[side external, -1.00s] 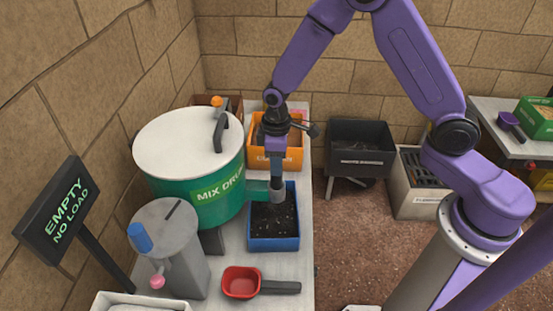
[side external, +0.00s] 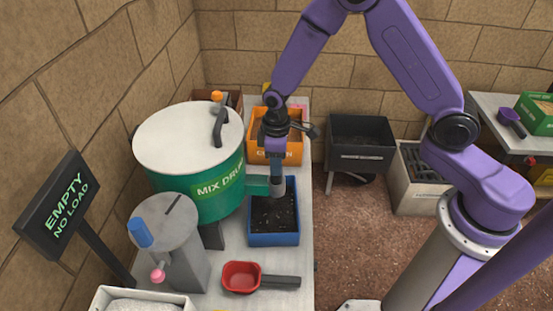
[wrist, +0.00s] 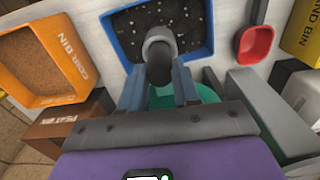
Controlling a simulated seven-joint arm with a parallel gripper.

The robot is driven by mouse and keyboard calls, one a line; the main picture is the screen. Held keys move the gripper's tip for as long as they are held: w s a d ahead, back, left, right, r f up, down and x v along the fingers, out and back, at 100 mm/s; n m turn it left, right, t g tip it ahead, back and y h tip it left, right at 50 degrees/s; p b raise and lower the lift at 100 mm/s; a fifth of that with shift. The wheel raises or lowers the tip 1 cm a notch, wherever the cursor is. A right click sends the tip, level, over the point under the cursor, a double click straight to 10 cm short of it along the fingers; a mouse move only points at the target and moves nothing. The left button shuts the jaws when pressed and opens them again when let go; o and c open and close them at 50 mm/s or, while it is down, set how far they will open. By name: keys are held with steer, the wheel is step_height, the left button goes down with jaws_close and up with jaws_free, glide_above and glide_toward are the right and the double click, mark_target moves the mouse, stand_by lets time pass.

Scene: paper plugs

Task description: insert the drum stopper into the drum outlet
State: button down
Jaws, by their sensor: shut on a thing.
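The mix drum (side external: 185,165) is green with a white lid and stands at the left. Its outlet is a short green pipe ending in a grey mouth (side external: 278,187), above a blue tray of dark soil (side external: 273,239). My gripper (side external: 276,175) points down at this mouth. In the wrist view my gripper (wrist: 158,82) is shut on a dark, rounded piece, the drum stopper (wrist: 158,68). The stopper is right at the grey outlet mouth (wrist: 158,38). My fingers hide much of it, and I cannot tell whether it is seated inside.
A red scoop (side external: 241,277) lies in front of the blue tray. An orange coir bin (side external: 290,155) stands behind it. A grey post with a blue knob (side external: 140,233) stands at the left, near an "EMPTY NO LOAD" sign (side external: 58,205).

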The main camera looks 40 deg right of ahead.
steer(key=shift+f, duration=0.75)
steer(key=c, duration=0.7)
jaws_free()
steer(key=shift+c, duration=0.2)
steer(key=shift+r, duration=2.75)
steer(key=shift+r, duration=0.1)
step_height(320, 180, up, 17)
steer(key=s+d+f+n, duration=0.1)
steer(key=s+d, duration=0.1)
steer(key=s, duration=0.7)
steer(key=s+d+f+n, duration=0.1)
steer(key=s+d, duration=0.2)
steer(key=s, duration=0.6)
steer(key=s+d+f+n, duration=0.1)
steer(key=s+d, duration=0.1)
steer(key=s, duration=0.7)
steer(key=shift+s+d+n, duration=0.3)
steer(key=shift+s+d, duration=0.1)
